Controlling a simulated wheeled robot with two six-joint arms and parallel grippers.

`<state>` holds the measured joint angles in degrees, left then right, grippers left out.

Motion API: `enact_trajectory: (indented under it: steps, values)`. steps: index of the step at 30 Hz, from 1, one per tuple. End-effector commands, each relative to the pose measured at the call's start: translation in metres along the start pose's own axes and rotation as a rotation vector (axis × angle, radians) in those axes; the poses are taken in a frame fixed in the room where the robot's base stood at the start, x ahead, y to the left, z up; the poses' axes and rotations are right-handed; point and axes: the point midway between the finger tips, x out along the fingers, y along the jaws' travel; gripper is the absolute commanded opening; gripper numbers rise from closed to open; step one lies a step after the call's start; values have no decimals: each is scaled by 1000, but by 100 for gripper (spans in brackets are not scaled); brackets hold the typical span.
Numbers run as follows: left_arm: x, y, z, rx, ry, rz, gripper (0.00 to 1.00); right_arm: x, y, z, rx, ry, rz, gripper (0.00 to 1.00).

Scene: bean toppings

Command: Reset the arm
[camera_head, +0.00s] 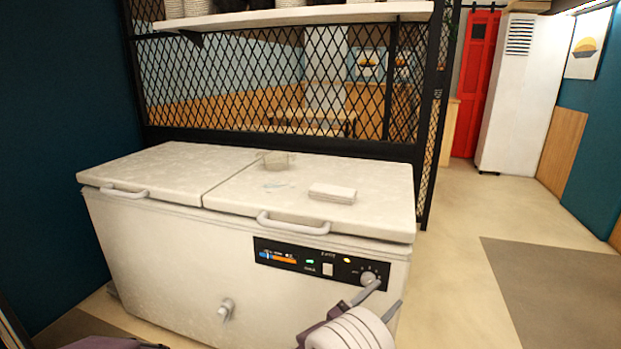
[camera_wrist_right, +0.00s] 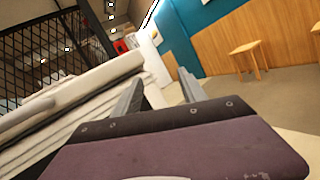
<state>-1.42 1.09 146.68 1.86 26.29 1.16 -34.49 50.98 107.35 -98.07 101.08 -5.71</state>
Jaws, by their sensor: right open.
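My right gripper (camera_head: 368,292) is at the lower right of the head view, in front of the white chest freezer (camera_head: 170,235) near its control panel. In the right wrist view the right gripper (camera_wrist_right: 158,92) has its two grey fingers apart, with nothing between them. I cannot tell from the head view whether it touches the freezer. A purple and dark sliver of my left gripper (camera_head: 105,343) shows at the bottom left edge of the head view. Its fingers cannot be made out.
The freezer's two lids are shut. A small clear container (camera_head: 277,160) and a white flat box (camera_head: 332,193) lie on the right lid. A black mesh partition (camera_head: 270,90) with a white shelf (camera_head: 300,15) stands behind. Open floor (camera_head: 455,250) lies to the right.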

Motion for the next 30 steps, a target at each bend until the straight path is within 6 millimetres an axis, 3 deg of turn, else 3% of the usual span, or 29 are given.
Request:
enact_trajectory:
  steps: [1, 2, 3, 5, 6, 8, 9, 12, 16, 21, 23, 24, 25, 30]
  values:
    - [0, 0, 0, 0, 0, 0, 0, 23, -27, 14, 16, 13, -111, 49]
    - [0, 0, 0, 0, 0, 0, 0, 35, -48, 20, 25, 28, -188, 49]
    - [0, 0, 0, 0, 0, 0, 0, 48, -80, 28, 43, 57, -307, 49]
    - [0, 0, 0, 0, 0, 0, 0, 58, -136, 38, 88, 117, -505, 49]
    - [0, 0, 0, 0, 0, 0, 0, 56, -173, 40, 131, 166, -644, 49]
    - [0, 0, 0, 0, 0, 0, 0, 39, -225, 40, 219, 248, -858, 49]
    - [0, 0, 0, 0, 0, 0, 0, 20, -254, 36, 297, 307, -999, 49]
    - [0, 0, 0, 0, 0, 0, 0, -42, -293, 19, 539, 444, -1322, 49]
    - [0, 0, 0, 0, 0, 0, 0, -110, -284, -7, 867, 573, -1616, 49]
    - [0, 0, 0, 0, 0, 0, 0, -163, -239, -39, 1237, 648, -1874, 49]
    - [0, 0, 0, 0, 0, 0, 0, -162, -214, -49, 1403, 653, -1921, 49]
    - [-10, 0, -1, 0, -1, 0, 0, -152, -200, -42, 1473, 666, -1904, 49]
    - [-30, 0, -2, 0, -2, 0, 0, -148, -196, -23, 1461, 666, -1904, 49]
    - [-86, 2, -9, 0, 1, 0, 0, -135, -181, 29, 1454, 666, -1903, 49]
